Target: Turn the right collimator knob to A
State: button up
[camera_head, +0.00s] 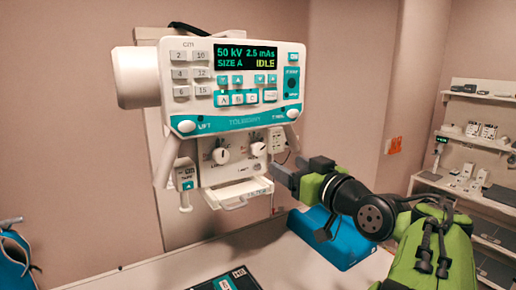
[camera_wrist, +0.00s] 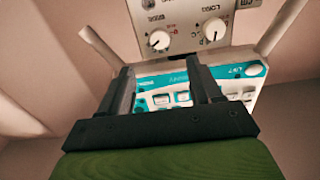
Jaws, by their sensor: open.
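The right collimator knob (camera_head: 258,148) is a small white dial on the front of the collimator box, below the control panel. The left knob (camera_head: 221,155) sits beside it. The wrist view is upside down, so the right knob (camera_wrist: 159,40) shows on the left there and the left knob (camera_wrist: 214,29) on the right. The right knob's pointer is too small to read against its marks. My gripper (camera_head: 285,170) is open and empty, right of and a little below the right knob, apart from it. In the wrist view my gripper (camera_wrist: 162,72) has both fingers spread.
The control panel (camera_head: 236,85) reads 50 kV, 2.5 mAs, SIZE A, IDLE. Angled white handles (camera_head: 166,163) flank the box. A white tray (camera_head: 238,192) juts out below the knobs. A blue block (camera_head: 333,240) and a dark flat case (camera_head: 228,280) lie on the table.

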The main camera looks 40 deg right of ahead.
aim_at(260, 152)
jog(key=w+p, duration=0.1)
jog(key=w, duration=0.3)
jog(key=w+p, duration=0.1)
jog(key=w, duration=0.3)
jog(key=w+p, duration=0.1)
jog(key=w, duration=0.3)
jog(key=shift+d+r, duration=0.15)
jog(key=shift+d, duration=0.2)
jog(key=shift+w, duration=0.35)
jog(key=shift+s, duration=0.1)
jog(key=c, duration=1)
jog(key=shift+f, duration=0.2)
jog(key=shift+c, duration=0.2)
jog(key=shift+b, duration=0.3)
